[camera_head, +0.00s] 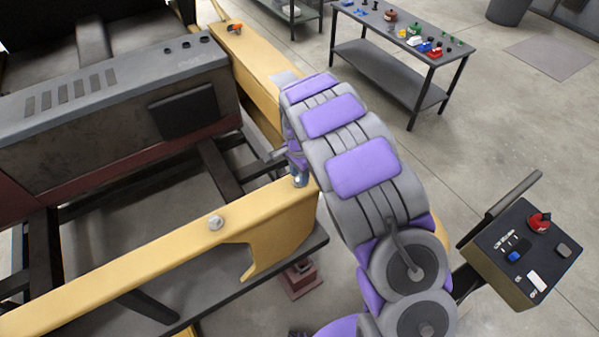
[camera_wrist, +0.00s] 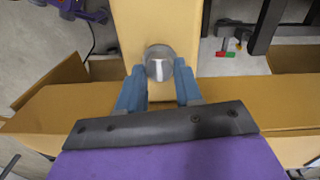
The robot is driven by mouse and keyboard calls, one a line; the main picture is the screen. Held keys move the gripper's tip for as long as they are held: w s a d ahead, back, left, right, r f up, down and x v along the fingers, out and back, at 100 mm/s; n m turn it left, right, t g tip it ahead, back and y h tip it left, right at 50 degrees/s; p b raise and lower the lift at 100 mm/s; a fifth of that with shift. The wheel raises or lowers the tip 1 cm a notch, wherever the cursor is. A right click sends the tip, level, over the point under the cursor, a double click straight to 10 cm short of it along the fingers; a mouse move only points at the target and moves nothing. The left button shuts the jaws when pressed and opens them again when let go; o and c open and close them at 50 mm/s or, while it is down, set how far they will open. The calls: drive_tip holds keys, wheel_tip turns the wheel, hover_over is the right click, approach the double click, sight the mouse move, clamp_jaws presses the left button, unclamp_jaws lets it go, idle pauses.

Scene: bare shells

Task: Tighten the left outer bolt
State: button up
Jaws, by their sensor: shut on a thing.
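A round, shiny metal bolt (camera_wrist: 159,54) shows in the wrist view on a yellow beam. The blue fingers of my gripper (camera_wrist: 160,70) are shut on it, one on each side. In the head view my gripper (camera_head: 297,164) reaches down to the same bolt (camera_head: 300,181), at the near yellow beam's (camera_head: 150,267) right end, and partly hides it. A second silver bolt (camera_head: 215,222) stands on that beam to the left, apart from my gripper. I cannot tell from the pictures how far the held bolt is turned in.
A grey machine housing (camera_head: 120,110) stands at the left, with dark frame bars below. An orange item (camera_head: 235,28) sits on the far yellow beam (camera_head: 255,75). A work table (camera_head: 375,65) with several small items is behind. A control box (camera_head: 520,250) with a red knob stands right.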

sight(297, 176)
idle(0.4)
drive_tip(key=o, duration=0.7)
drive_tip(key=shift+c, duration=0.2)
drive_tip(key=o, duration=0.4)
drive_tip(key=shift+a+f, duration=0.1)
drive_tip(key=shift+a, duration=0.1)
drive_tip(key=shift+d, duration=0.1)
drive_tip(key=shift+r, duration=0.35)
wheel_tip(297, 176, up, 17)
drive_tip(key=shift+w+a+f, duration=0.2)
drive_tip(key=shift+a, duration=0.05)
